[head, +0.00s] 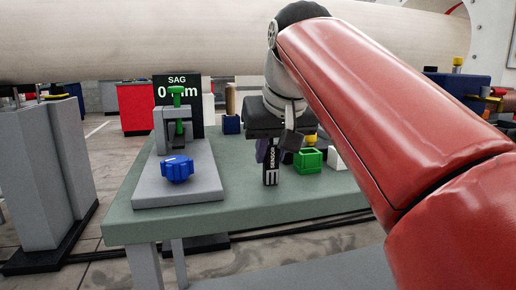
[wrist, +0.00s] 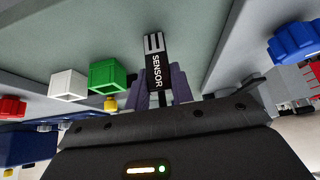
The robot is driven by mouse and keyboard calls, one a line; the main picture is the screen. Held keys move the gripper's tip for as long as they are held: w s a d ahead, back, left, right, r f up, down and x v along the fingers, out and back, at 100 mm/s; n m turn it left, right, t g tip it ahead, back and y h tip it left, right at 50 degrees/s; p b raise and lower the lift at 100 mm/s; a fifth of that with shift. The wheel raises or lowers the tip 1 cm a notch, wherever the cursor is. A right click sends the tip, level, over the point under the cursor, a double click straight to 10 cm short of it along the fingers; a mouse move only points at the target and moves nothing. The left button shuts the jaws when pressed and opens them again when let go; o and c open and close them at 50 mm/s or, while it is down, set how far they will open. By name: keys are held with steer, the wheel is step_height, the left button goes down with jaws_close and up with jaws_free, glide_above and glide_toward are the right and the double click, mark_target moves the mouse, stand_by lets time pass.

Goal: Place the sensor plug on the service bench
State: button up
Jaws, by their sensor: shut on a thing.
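In the wrist view the plug (wrist: 154,66) stands out between the two purple-grey fingers of my gripper (wrist: 160,88). Its striped end points away from the gripper, toward the bench top (wrist: 185,20). I cannot tell whether that end touches the bench.
A grey fixture plate (head: 195,187) with a blue knob (head: 176,169) and green screw clamp (head: 177,115) lies left of the plug. A green block (head: 308,160) and white block (wrist: 68,84) stand beside it. The bench front is clear.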

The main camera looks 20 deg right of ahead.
steer(key=o, duration=1)
steer(key=shift+o, duration=0.2)
